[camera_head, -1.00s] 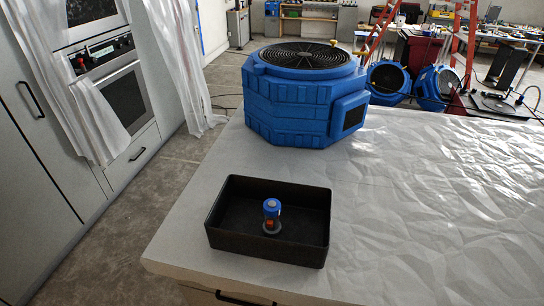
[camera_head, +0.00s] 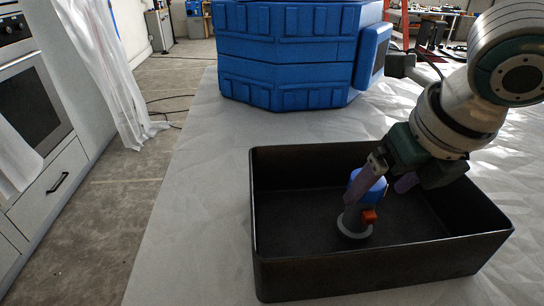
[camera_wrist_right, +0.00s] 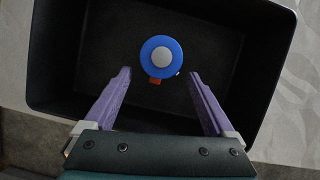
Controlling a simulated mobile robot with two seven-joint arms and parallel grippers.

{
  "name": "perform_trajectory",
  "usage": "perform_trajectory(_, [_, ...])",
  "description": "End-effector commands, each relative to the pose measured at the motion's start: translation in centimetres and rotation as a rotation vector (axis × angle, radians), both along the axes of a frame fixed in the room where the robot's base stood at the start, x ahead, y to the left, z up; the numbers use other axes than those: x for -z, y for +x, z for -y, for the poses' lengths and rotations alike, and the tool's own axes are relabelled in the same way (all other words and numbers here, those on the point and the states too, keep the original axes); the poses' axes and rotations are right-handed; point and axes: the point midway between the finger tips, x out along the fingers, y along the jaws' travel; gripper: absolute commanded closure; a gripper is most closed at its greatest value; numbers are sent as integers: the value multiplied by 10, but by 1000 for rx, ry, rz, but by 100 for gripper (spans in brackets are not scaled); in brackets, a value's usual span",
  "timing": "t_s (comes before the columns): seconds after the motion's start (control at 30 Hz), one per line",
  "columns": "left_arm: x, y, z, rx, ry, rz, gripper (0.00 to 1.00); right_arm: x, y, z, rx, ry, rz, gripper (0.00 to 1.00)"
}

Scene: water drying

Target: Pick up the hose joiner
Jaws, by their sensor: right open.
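The hose joiner (camera_head: 357,213) stands upright in a black tray (camera_head: 464,263). It has a blue top, an orange tab and a grey round base. My right gripper (camera_head: 385,184) reaches into the tray from the right, open. One purple finger overlaps the joiner in the head view and hides part of it; the other is to its right. In the right wrist view the joiner's blue top (camera_wrist_right: 161,56) with a grey centre lies ahead of the two spread fingers, midway between their lines. The gap between the tips is empty. My left gripper is not in view.
The tray's walls surround the joiner and the gripper fingers. A large blue air mover (camera_head: 290,55) stands on the covered counter (camera_head: 190,200) behind the tray. The counter left of the tray is clear. Plastic sheeting (camera_head: 105,75) hangs at the left beside an oven.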

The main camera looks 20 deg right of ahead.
Motion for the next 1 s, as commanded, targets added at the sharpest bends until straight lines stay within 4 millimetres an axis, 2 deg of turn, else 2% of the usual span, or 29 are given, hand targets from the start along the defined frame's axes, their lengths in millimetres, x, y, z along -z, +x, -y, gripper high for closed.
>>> perform_trajectory(0.1, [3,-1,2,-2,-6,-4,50,18,7,-1,2,2,-3,11])
perform_trajectory(0.37, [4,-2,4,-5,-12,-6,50,39,16,-1,1,3,-2,11])
perform_trajectory(0.6, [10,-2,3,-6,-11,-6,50,72,28,-1,3,3,-1,11])
perform_trajectory(0.73, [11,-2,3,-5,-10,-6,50,79,32,-1,1,3,0,11])
perform_trajectory(0.97, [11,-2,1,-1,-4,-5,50,79,32,-1,0,2,0,11])
perform_trajectory(1.0, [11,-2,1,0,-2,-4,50,79,32,-1,0,2,0,15])
